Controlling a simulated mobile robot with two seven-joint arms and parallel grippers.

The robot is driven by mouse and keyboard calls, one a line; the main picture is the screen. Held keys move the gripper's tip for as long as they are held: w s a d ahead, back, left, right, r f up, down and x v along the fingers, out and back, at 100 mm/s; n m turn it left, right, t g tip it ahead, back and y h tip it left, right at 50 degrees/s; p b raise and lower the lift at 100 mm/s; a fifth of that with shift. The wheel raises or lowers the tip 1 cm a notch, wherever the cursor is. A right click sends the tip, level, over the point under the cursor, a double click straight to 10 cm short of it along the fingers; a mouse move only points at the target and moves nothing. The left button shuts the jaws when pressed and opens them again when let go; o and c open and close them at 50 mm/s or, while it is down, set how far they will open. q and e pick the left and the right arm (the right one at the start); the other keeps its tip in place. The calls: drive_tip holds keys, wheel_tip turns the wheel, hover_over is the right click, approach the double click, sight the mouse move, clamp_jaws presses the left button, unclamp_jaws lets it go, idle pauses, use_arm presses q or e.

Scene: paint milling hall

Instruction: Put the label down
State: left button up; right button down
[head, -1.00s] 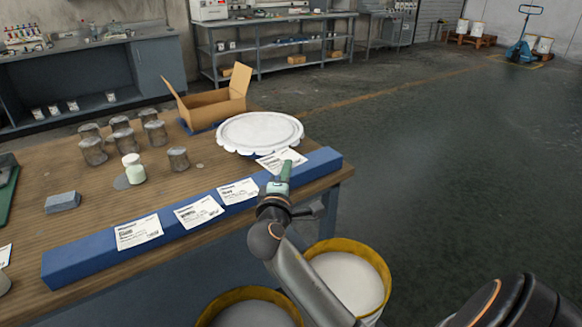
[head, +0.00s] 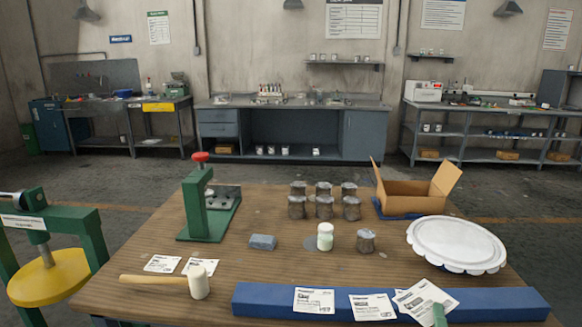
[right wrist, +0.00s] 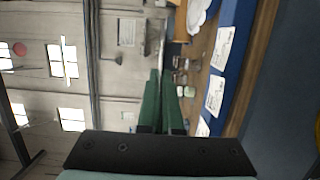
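My right gripper (head: 439,313) shows at the bottom right of the head view, its green fingers shut on a white printed label (head: 430,293). The label is tilted above the long blue bar (head: 510,303) and overlaps another label lying there. Two more labels, the left one (head: 314,300) and the middle one (head: 372,306), lie on the bar. In the right wrist view the fingers (right wrist: 161,78) are close together, with a thin pale edge beyond their tips. Labels (right wrist: 214,95) on the bar show to their right. My left gripper is not in view.
On the wooden table are a mallet (head: 198,283), loose labels (head: 162,263), a green press (head: 208,205), a grey block (head: 263,242), several dark jars (head: 296,207), a pale green jar (head: 325,236), an open carton (head: 405,203) and a round white lid (head: 456,243).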

use_arm(q)
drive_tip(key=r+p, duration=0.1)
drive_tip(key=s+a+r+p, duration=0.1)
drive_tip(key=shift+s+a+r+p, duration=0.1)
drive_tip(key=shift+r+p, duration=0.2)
drive_tip(key=shift+p, duration=0.05)
use_arm(e)
drive_tip(key=s+a+r+n+t+y, duration=0.1)
drive_tip(key=s+a+r+n+y, duration=0.1)
drive_tip(key=s+a+n+y, duration=0.2)
drive_tip(key=a+y, duration=0.2)
drive_tip(key=a, duration=0.1)
drive_tip(key=shift+s+a+r, duration=0.15)
drive_tip(key=shift+s+a, duration=0.2)
drive_tip(key=shift+s, duration=0.05)
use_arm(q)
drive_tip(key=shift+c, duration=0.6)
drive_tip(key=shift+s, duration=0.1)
use_arm(e)
drive_tip(key=shift+w+a, duration=0.1)
